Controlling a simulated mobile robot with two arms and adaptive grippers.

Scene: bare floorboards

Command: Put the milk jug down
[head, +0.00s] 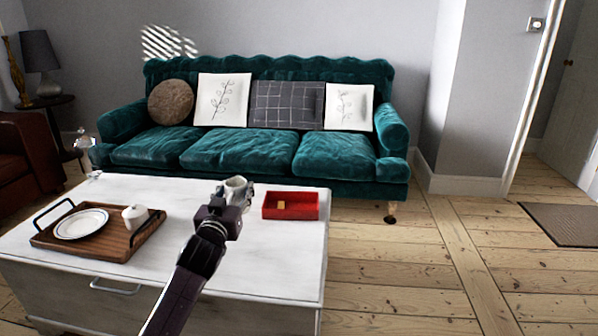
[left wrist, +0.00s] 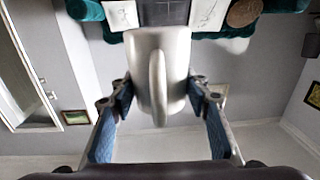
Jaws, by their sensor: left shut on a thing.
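A white milk jug (head: 236,183) is held by my left gripper (head: 233,189) over the white coffee table (head: 190,258). In the left wrist view the jug (left wrist: 174,62) sits between the two blue-padded fingers of the gripper (left wrist: 158,92), its handle turned towards the camera. The fingers are shut on its sides. In the head view the gripper hides most of the jug's lower part, so I cannot tell whether it touches the table top. My right gripper is in neither view.
A wooden tray (head: 64,238) with a plate (head: 81,224) and a small white vessel (head: 135,217) stands on the table's left. A red box (head: 290,213) with a small yellowish thing inside is at its right. A teal sofa (head: 245,147) stands behind.

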